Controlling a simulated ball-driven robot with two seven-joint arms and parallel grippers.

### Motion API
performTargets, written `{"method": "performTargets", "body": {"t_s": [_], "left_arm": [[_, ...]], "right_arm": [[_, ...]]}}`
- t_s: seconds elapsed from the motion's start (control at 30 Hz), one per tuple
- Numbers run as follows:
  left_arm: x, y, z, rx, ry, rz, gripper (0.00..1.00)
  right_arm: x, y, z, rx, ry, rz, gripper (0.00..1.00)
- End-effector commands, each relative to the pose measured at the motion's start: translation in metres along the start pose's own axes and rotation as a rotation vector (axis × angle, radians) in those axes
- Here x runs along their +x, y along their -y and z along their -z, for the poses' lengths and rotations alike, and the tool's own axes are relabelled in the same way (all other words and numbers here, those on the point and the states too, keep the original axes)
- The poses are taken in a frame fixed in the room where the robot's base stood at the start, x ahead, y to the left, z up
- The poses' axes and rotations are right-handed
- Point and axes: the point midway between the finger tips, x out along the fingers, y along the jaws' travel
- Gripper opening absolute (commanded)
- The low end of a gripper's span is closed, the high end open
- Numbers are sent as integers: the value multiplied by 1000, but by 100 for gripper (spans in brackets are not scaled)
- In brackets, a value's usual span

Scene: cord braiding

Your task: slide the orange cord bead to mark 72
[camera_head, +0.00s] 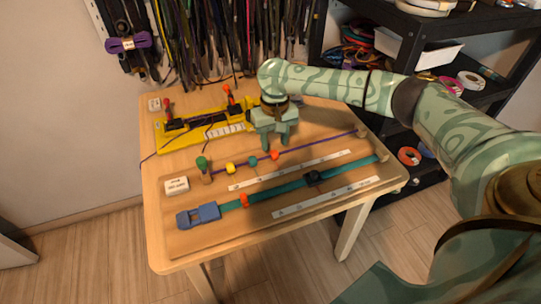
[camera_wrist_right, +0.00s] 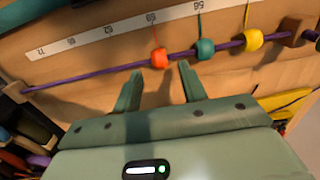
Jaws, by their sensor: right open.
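The orange cord bead (camera_head: 275,155) sits on a purple cord (camera_head: 318,143) stretched across the wooden table. In the right wrist view, the orange bead (camera_wrist_right: 159,57) lies just beyond and between the fingertips of my open right gripper (camera_wrist_right: 160,68), which do not appear to grip it. The teal bead (camera_wrist_right: 205,48) and yellow bead (camera_wrist_right: 254,39) are on the same cord, to its right there. A white number strip (camera_wrist_right: 110,36) runs beside the cord; its small digits are hard to read. In the head view, my right gripper (camera_head: 276,145) points down by the orange bead. My left gripper is out of view.
A teal strap (camera_head: 275,191) with a blue buckle (camera_head: 198,215), an orange slider (camera_head: 244,200) and a black slider (camera_head: 312,176) lies in front. A yellow tool board (camera_head: 180,142) lies behind. A green-topped peg (camera_head: 203,163) stands at the cord's left end. A black shelf stands right.

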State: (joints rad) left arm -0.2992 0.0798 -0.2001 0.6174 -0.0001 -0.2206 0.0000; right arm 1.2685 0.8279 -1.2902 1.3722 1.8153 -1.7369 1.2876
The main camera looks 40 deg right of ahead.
Motion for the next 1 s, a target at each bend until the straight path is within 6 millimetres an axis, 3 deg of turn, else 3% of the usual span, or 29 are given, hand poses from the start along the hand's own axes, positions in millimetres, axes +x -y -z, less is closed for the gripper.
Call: {"method": "performTargets", "body": {"t_s": [0.03,0.2,0.6,0.63,0.77,1.0], "left_arm": [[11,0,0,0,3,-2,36],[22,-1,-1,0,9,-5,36],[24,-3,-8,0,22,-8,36],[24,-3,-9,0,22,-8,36],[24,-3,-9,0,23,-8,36],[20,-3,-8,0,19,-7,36]], "right_arm": [[19,0,0,-1,6,-1,42],[40,0,0,-1,2,-1,42],[46,0,0,0,-2,1,42],[46,0,0,0,-2,1,39],[46,0,0,0,-2,1,3],[44,-2,0,1,-2,1,0]]}}
